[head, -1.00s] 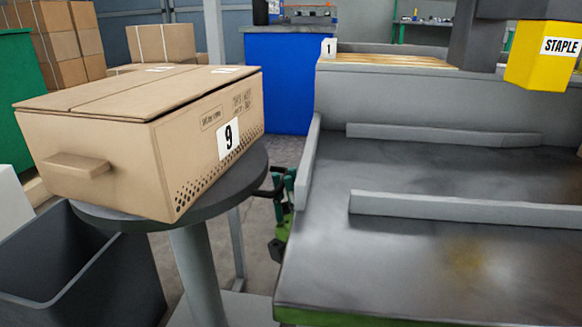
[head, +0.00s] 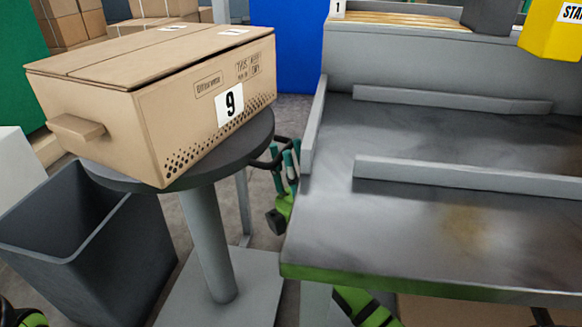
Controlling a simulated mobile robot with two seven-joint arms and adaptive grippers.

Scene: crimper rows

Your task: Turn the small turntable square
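The small turntable (head: 222,172) is a round dark grey top on a grey post with a flat square foot. A brown cardboard box (head: 190,125) with label 9 lies on it, askew to the bench beside it. The box has a handle block on its left end and overhangs the top's front-left rim. My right gripper (head: 268,156), dark and small, is in the gap between the turntable's right rim and the bench, apart from the box. Its finger opening is too small to make out, and part of my arm is hidden by the bench.
A metal bench (head: 420,235) with raised guide rails (head: 470,176) fills the right side. A dark open bin (head: 85,250) stands at the front left of the turntable. A yellow STAPLE unit (head: 553,35) hangs at upper right. The gap between turntable and bench is narrow.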

